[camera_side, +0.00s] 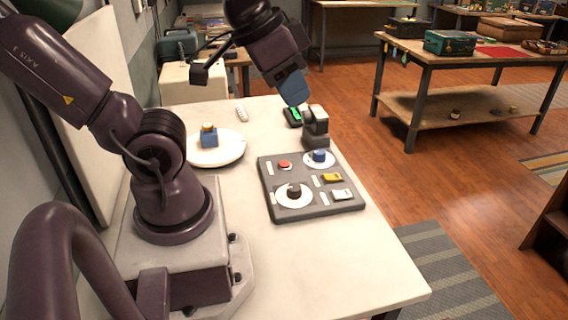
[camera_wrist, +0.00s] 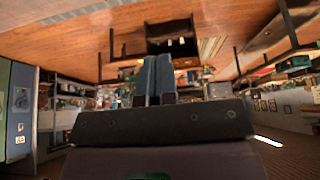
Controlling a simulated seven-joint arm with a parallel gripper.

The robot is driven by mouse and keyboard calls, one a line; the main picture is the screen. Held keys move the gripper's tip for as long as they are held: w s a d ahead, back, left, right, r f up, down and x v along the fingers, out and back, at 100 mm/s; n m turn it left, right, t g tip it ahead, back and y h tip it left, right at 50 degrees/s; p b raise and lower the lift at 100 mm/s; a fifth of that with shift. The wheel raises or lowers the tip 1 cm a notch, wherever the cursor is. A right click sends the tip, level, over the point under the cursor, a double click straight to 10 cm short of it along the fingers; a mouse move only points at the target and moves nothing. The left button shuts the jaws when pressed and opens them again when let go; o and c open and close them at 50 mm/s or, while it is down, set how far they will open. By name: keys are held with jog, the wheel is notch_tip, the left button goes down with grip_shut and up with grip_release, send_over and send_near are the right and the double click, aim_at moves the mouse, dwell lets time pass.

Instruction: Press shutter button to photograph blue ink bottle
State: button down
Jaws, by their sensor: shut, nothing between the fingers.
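The blue ink bottle (camera_side: 209,139), with a gold-coloured cap, stands upright on a round white plate (camera_side: 228,154) in the side view. A dark control panel (camera_side: 317,204) lies on the table, right of the plate. It carries a red round button (camera_side: 285,164), a blue knob (camera_side: 319,155), a black knob (camera_side: 294,191), a yellow switch (camera_side: 332,177) and a pale switch (camera_side: 341,194). No label shows which one is the shutter. My gripper (camera_side: 296,100) points down above a small grey-and-black device (camera_side: 316,127), apart from the panel. Its blue fingers are together and empty, also in the wrist view (camera_wrist: 153,76).
A black device with a green screen (camera_side: 293,116) and a small white ribbed item (camera_side: 242,113) lie near the table's far edge. The white table's (camera_side: 375,262) front right is clear. A wooden table (camera_side: 470,55) with cases stands apart, behind right.

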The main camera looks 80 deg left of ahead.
jog(key=a+f+n+g+y, duration=0.1)
jog(key=a+f+n+g, duration=0.1)
jog(key=a+f, duration=0.25)
jog(key=n+t, duration=0.5)
jog(key=n, duration=0.4)
send_over(283, 162)
notch_tip(283, 162, down, 17)
jog(key=shift+d+y, duration=0.1)
jog(key=shift+y, duration=0.3)
jog(key=shift+f, duration=4.4)
